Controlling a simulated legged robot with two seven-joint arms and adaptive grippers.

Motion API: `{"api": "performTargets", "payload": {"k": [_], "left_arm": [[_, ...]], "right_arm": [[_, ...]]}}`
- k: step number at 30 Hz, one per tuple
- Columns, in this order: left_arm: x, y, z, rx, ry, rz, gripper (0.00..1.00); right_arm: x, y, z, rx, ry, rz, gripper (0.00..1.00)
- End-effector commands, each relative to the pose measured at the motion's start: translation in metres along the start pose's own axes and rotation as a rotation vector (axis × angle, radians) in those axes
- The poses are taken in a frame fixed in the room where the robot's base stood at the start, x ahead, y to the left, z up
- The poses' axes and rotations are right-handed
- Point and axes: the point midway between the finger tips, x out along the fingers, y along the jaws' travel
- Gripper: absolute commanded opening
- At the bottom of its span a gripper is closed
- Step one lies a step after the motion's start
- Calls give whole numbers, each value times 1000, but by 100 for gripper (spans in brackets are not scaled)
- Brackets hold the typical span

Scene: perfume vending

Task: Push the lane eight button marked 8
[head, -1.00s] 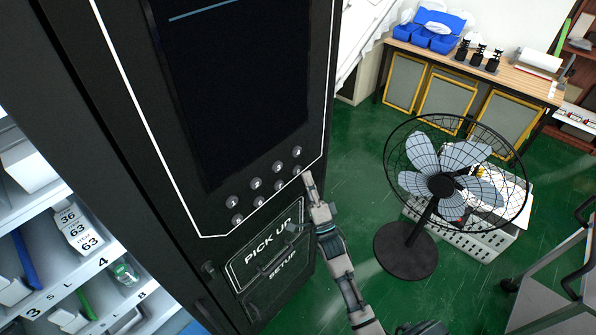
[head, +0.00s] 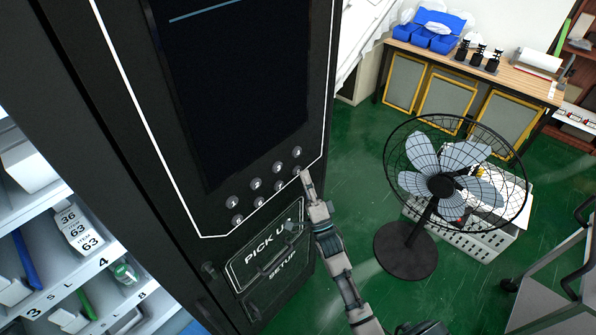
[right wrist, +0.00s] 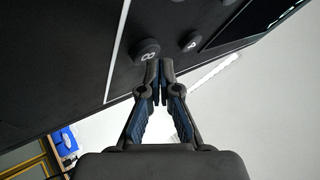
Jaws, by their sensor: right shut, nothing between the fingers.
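The round button marked 8 (right wrist: 146,50) is on the dark front of the vending machine (head: 180,130). In the head view that button (head: 296,171) is at the right end of the lower button row, partly behind my fingertips. My right gripper (head: 305,177) is shut and empty, with its tips right at this button. In the right wrist view the shut fingertips (right wrist: 160,66) overlap the button's lower right edge. I cannot tell whether they touch it or whether it is pressed in. My left gripper is not in view.
Other numbered buttons (head: 257,184) sit close by, and another round button (right wrist: 190,40) shows beside the 8. The PICK UP flap (head: 268,250) is below. A fan (head: 440,185) and a white crate (head: 480,240) stand right of my arm on the green floor.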

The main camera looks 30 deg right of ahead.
Motion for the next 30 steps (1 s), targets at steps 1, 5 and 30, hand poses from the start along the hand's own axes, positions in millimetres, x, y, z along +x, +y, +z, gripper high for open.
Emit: {"api": "performTargets", "payload": {"k": [1, 5, 30], "left_arm": [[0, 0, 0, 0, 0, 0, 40], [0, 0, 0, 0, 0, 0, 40], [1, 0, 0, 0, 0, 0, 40]], "right_arm": [[0, 0, 0, 0, 0, 0, 0], [0, 0, 0, 0, 0, 0, 0], [6, 4, 4, 0, 0, 0, 0]]}}
